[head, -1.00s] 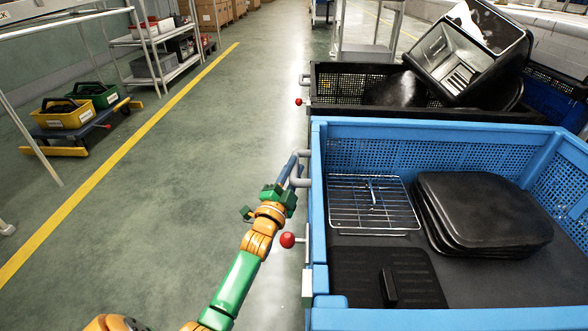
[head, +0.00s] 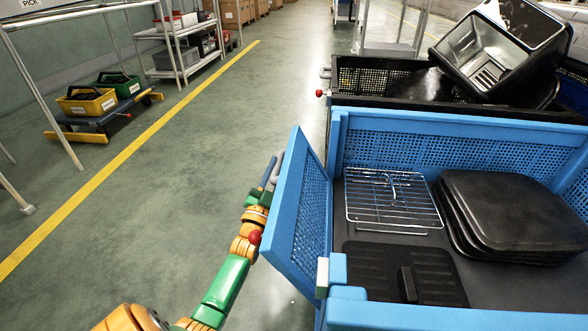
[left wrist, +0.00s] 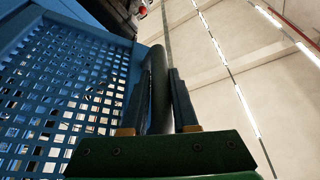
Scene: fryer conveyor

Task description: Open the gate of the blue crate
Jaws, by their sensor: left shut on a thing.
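The blue crate (head: 385,119) stands at the right in the head view. Its perforated gate (head: 306,208) is swung partly out to the left, leaving the crate's left side open. My left gripper (head: 270,172) is at the gate's outer side, shut on the grey bar handle (head: 279,166). In the left wrist view, the two fingers of my left gripper (left wrist: 161,72) close around the dark bar, with the perforated gate (left wrist: 70,90) to the left. A red knob (head: 254,238) shows low beside the gate. My right gripper is out of view.
The crate holds a wire rack (head: 392,203), a stack of black trays (head: 515,212) and a black lid (head: 390,272). A black crate (head: 375,75) with dark bins stands behind it. The floor left of the gate is clear up to the yellow line (head: 130,152).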

